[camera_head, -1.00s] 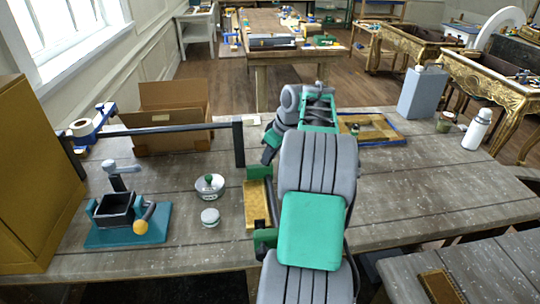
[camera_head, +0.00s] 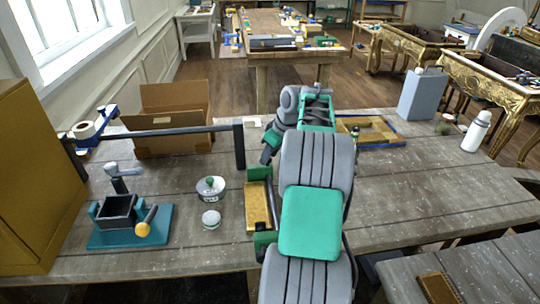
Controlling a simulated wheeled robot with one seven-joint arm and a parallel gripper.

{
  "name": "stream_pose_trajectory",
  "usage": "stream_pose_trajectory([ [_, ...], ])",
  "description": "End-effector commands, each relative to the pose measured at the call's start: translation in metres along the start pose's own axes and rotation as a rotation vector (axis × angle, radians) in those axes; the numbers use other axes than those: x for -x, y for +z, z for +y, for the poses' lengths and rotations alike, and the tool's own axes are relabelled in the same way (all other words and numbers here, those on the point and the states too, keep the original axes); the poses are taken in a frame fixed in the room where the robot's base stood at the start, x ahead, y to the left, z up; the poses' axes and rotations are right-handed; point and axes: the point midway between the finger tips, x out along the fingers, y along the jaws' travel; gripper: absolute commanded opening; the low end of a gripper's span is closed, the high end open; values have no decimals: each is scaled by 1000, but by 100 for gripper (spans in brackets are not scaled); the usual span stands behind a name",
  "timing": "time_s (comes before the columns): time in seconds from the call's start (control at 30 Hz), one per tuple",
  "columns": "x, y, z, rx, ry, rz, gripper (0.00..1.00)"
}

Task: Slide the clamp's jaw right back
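I cannot tell for certain which thing is the clamp. One likely candidate has green-and-black jaws (camera_head: 258,174), one behind and one in front of a tan block (camera_head: 257,206). A dark bar runs along the block's right side, and my arm partly covers this. The other candidate is a long black bar (camera_head: 170,132) at the left, with a dark upright plate (camera_head: 239,147) at its right end and another at its left. My grey-and-green arm fills the middle of the view. My gripper is hidden, so its hold on anything does not show.
A teal-based vise-like device (camera_head: 118,215) stands front left beside a yellow cabinet (camera_head: 35,180). A bowl (camera_head: 210,188) and white jar (camera_head: 211,219) sit near the block. An open cardboard box (camera_head: 175,115) is behind. The table's right side is largely clear.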

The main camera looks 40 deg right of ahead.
Motion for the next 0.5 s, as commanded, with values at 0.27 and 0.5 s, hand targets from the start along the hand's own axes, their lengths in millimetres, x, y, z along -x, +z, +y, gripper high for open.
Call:
stream_pose_trajectory([
  [0.27, -1, 1, -1, 1, -3, -3, 49],
  [0.5, 16, 0, 0, 1, -1, -1, 49],
])
